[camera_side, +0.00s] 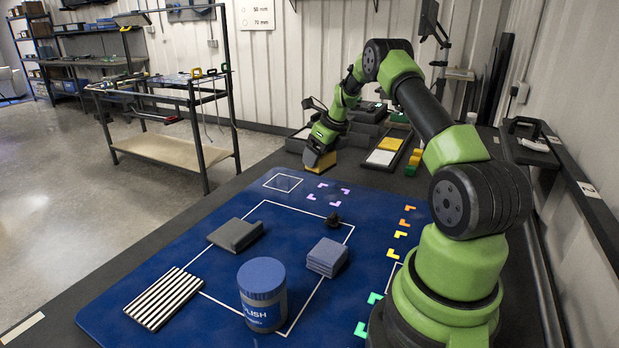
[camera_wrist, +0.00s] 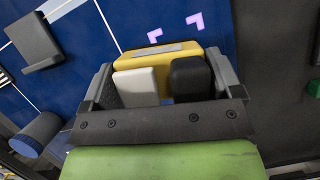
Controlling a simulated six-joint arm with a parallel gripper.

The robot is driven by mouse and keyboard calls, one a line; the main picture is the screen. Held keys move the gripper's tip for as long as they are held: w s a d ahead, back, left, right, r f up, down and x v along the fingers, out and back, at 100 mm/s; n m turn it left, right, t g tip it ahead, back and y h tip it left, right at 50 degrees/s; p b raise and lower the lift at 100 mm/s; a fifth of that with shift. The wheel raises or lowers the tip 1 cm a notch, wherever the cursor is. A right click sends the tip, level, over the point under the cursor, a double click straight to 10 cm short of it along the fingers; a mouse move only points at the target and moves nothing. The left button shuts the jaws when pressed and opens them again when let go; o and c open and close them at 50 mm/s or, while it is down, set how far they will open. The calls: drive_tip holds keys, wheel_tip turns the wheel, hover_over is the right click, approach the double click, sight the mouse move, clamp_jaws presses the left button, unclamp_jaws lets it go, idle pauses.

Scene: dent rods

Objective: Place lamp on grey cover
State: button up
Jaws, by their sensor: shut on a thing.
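My gripper (camera_side: 318,158) is low beyond the far edge of the blue mat. It is shut on a yellow thing, which looks like the lamp (camera_wrist: 157,57); a white block and a black block show in front of it in the wrist view. In the side view only the lamp's yellow lower part (camera_side: 320,166) shows under the jaws. I cannot tell whether it touches the table. The grey cover (camera_side: 237,235) lies on the mat, apart from my gripper, toward the camera. It also shows at upper left in the wrist view (camera_wrist: 35,42).
The blue mat (camera_side: 215,302) holds a blue-lidded jar (camera_side: 262,295), a blue block stack (camera_side: 327,257), a striped block (camera_side: 163,298) and a small black thing (camera_side: 333,220). Trays with white and yellow contents (camera_side: 385,150) stand right of my gripper. Mat space between gripper and cover is mostly clear.

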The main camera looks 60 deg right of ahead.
drive_tip(key=shift+r, duration=0.5)
drive_tip(key=w+a+r+n+y, duration=0.2)
drive_tip(key=w+a+n, duration=0.45)
drive_tip(key=a, duration=0.65)
drive_tip(key=n+g+y, duration=0.1)
drive_tip(key=n+y, duration=0.1)
drive_tip(key=n, duration=0.3)
hover_over(235, 233)
wheel_tip(235, 233, down, 4)
drive_tip(key=f, duration=0.1)
drive_tip(key=shift+f, duration=1.7)
drive_tip(key=shift+f, duration=0.1)
